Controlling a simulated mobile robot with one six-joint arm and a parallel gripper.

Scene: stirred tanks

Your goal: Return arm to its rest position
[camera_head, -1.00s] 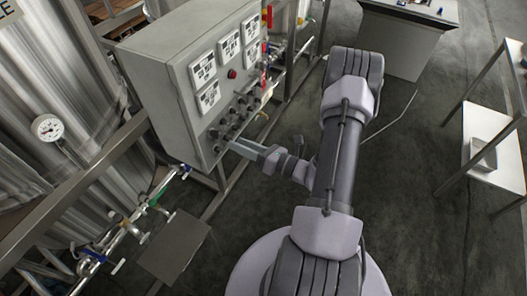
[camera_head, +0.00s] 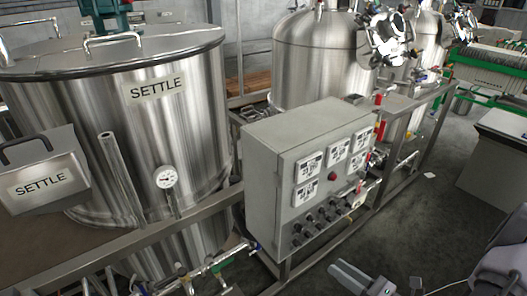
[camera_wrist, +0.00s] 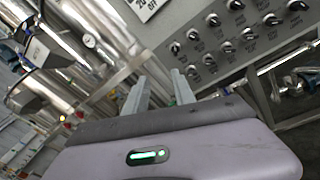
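My gripper (camera_head: 352,278) shows at the bottom edge of the head view, right of centre, with part of my arm at the lower right corner. In the wrist view the two grey fingers of my gripper (camera_wrist: 160,86) stand apart with nothing between them. The gripper is open and empty. It is in front of the grey control box (camera_head: 262,190) and apart from it. The box's row of black knobs (camera_head: 325,222) also shows ahead of the fingers in the wrist view (camera_wrist: 237,32). Most of my arm is out of view.
A large steel tank labelled SETTLE (camera_head: 150,95) with a dial gauge (camera_head: 167,178) stands at the left. More steel tanks (camera_head: 312,60) stand behind the box. Pipes and a metal frame (camera_head: 405,178) run alongside. Open floor (camera_head: 425,225) lies to the right, before a grey cabinet (camera_head: 492,165).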

